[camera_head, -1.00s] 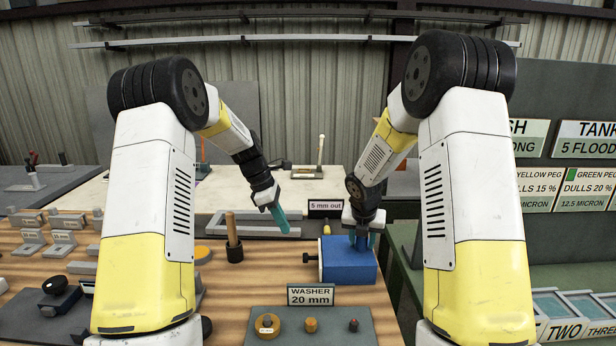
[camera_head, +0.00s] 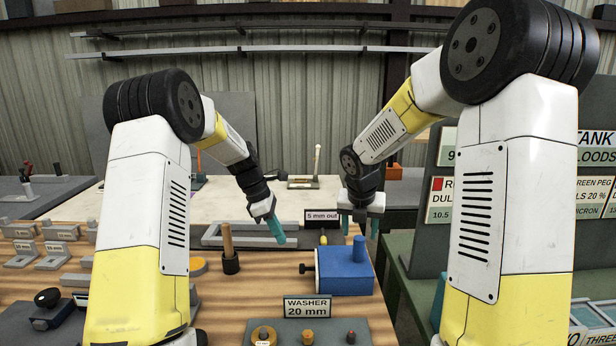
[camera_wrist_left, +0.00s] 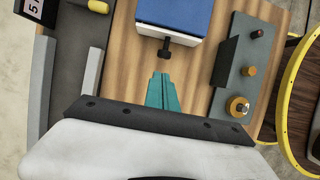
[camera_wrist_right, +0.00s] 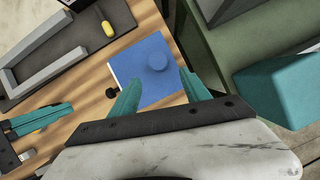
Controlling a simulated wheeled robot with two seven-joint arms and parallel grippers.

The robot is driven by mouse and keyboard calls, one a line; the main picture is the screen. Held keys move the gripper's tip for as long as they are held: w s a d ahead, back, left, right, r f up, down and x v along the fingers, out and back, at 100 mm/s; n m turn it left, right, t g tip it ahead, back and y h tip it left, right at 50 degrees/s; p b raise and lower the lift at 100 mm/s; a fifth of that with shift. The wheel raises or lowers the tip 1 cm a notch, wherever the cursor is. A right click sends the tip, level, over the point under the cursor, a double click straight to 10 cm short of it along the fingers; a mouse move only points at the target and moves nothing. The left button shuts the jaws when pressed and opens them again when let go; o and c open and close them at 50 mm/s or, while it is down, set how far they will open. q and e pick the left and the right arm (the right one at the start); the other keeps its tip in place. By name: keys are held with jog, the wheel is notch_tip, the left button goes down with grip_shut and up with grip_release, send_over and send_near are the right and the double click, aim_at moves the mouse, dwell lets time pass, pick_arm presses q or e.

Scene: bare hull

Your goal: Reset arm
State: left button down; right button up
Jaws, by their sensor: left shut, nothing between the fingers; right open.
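My left gripper (camera_head: 275,229) is shut and empty, with teal fingers together above the bench behind the wooden-handled tool. In the left wrist view its closed fingers (camera_wrist_left: 162,91) point towards the black knob of the blue block. My right gripper (camera_head: 360,224) is open and empty, raised above the blue block (camera_head: 342,277). A blue round peg (camera_head: 359,248) stands up from the block. In the right wrist view the fingers (camera_wrist_right: 162,98) are spread apart, with the blue block (camera_wrist_right: 143,66) and its peg seen beyond and between them.
A grey plate (camera_head: 352,330) with a washer, a brass piece and a red-topped piece lies in front, by the "WASHER 20 mm" sign (camera_head: 307,307). A wooden-handled tool (camera_head: 228,240) stands left. A green shelf unit (camera_head: 422,263) is at right. Fixtures crowd the bench's left side.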

pick_arm(q)
jog(key=s+a+r+m+t+y, duration=0.1)
jog(key=s+a+r+m+t, duration=0.2)
jog(key=s+r+m, duration=0.8)
pick_arm(e)
jog(key=s+d+r+m+y, duration=0.1)
jog(key=s+d+r+m, duration=0.1)
jog(key=s+r+m, duration=1.1)
pick_arm(q)
jog(key=s+a+r+m+t, duration=0.1)
jog(key=s+r+m, duration=0.2)
jog(key=s, duration=0.7)
jog(key=s+a+r+m+t+y, duration=0.1)
jog(key=s+m, duration=0.3)
jog(key=s, duration=0.6)
jog(key=shift+s+a+r+m+t, duration=0.2)
jog(key=shift+a+r+m+t, duration=0.3)
jog(key=shift+r, duration=0.4)
pick_arm(e)
jog(key=s+a+m+t+y, duration=0.1)
jog(key=s+m+y, duration=0.1)
jog(key=s+m, duration=1.2)
jog(key=m, duration=0.5)
jog(key=shift+a+f+t, duration=0.15)
jog(key=shift+f+t, duration=0.2)
jog(key=shift+t, duration=0.05)
